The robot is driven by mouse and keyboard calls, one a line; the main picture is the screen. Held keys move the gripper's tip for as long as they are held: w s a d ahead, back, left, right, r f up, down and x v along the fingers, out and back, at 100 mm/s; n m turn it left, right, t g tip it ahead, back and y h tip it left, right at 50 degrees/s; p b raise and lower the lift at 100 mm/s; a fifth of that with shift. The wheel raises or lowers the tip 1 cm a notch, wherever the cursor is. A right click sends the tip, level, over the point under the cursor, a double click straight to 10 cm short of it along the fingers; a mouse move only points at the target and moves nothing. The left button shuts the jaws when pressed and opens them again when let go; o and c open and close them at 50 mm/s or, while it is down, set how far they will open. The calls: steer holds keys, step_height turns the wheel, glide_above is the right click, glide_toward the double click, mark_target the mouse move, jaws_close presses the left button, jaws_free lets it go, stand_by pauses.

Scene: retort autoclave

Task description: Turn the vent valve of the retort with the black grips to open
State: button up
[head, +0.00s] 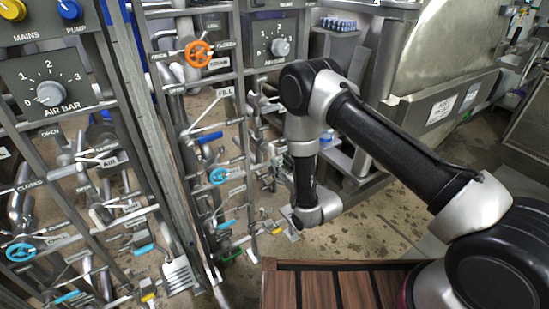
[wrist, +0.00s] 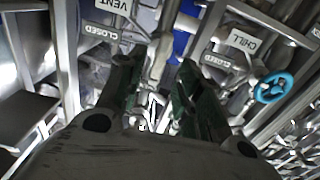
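In the wrist view, a white VENT sign (wrist: 115,6) is at the top left, with a CLOSED label (wrist: 100,33) just below it. Grey pipework runs beside and behind these signs. I cannot clearly make out the vent valve's handle or any black grips. My gripper (wrist: 157,65) has its two dark fingers spread apart with nothing between them, and it points at the pipes between the VENT and CHILL signs. In the head view my arm reaches down beside the right-hand pipe rack (head: 240,95); the fingers are hard to make out there.
A CHILL sign (wrist: 238,40) and a blue handwheel (wrist: 273,88) are at the right in the wrist view. The head view shows an orange handwheel (head: 198,54), a left rack's AIR BAR panel (head: 75,85), a large steel vessel (head: 440,50) and a slatted wooden surface (head: 345,290).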

steer(key=v, duration=0.5)
steer(key=shift+f, duration=0.1)
steer(key=s+d+f+g+h, duration=0.3)
steer(key=s+f+g, duration=0.15)
steer(key=f, duration=0.25)
steer(key=s+d+f+g+h, duration=0.4)
steer(key=f+g, duration=0.2)
steer(key=f, duration=0.2)
steer(key=s+d+r+m+h, duration=0.1)
steer(key=s+d+r, duration=0.6)
steer(key=r, duration=1)
steer(key=s+d+r+m+h, duration=0.1)
steer(key=s+d+r+m, duration=0.2)
steer(key=r, duration=1.5)
steer(key=s+d+r+m+h, duration=0.1)
steer(key=s+d+r+m, duration=0.2)
steer(key=s+d+r, duration=0.9)
steer(key=d+r, duration=0.4)
steer(key=r, duration=0.1)
steer(key=shift+r, duration=0.25)
